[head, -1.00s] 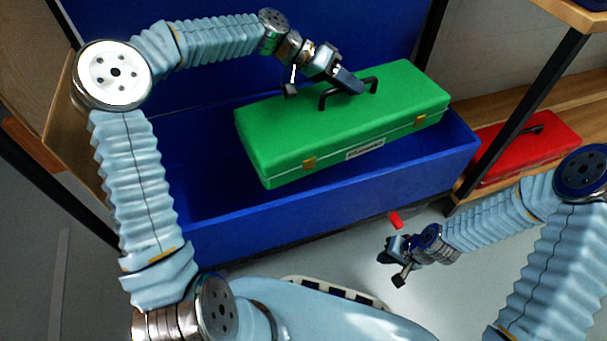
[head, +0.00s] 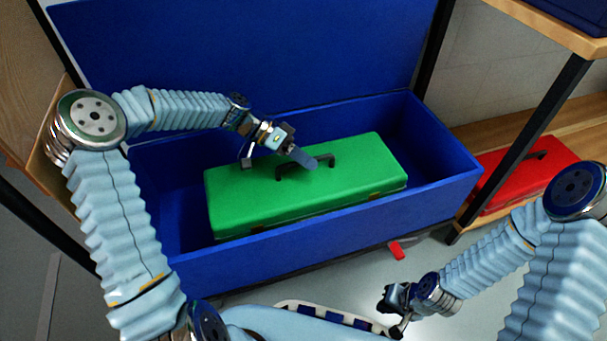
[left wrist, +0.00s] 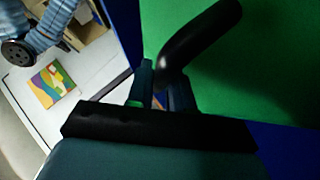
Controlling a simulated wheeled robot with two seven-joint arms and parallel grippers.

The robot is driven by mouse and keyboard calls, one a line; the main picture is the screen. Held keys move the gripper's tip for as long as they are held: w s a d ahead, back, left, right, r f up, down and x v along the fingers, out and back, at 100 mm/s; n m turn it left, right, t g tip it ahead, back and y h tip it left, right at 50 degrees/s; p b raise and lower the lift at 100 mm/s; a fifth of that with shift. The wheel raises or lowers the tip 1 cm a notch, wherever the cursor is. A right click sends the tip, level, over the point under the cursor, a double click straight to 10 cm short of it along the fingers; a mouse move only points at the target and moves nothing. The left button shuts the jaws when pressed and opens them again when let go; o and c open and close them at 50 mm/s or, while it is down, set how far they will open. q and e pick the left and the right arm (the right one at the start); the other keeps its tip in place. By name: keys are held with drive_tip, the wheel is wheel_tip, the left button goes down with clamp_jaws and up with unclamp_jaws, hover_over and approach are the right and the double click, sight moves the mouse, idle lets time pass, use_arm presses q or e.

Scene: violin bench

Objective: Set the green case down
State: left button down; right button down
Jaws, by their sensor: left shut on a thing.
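The green case (head: 350,170) has a black handle (head: 328,160) on top and sits low inside the open blue chest (head: 330,235). The chest's front wall hides the lower part of the case, so I cannot tell whether it touches the floor inside. My left gripper (head: 303,158) is shut on the handle from above. In the left wrist view the black handle (left wrist: 200,45) runs between the fingers, with the green lid (left wrist: 260,70) behind it. My right gripper (head: 393,305) is in front of the chest, away from the case; its opening is unclear.
The chest has free room left and right of the case, and its blue lid (head: 240,50) stands open behind. A red case (head: 520,175) lies on a wooden shelf at the right, by a dark post (head: 520,145). A small red object (head: 396,251) lies on the floor.

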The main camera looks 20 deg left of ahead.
sight(305, 182)
use_arm(q)
wheel_tip(305, 182, down, 8)
drive_tip(key=shift+f+b, duration=0.1)
drive_tip(key=shift+b, duration=0.65)
drive_tip(key=c, duration=1)
unclamp_jaws()
drive_tip(key=p+v, duration=0.1)
drive_tip(key=v, duration=0.6)
drive_tip(key=shift+a, duration=0.2)
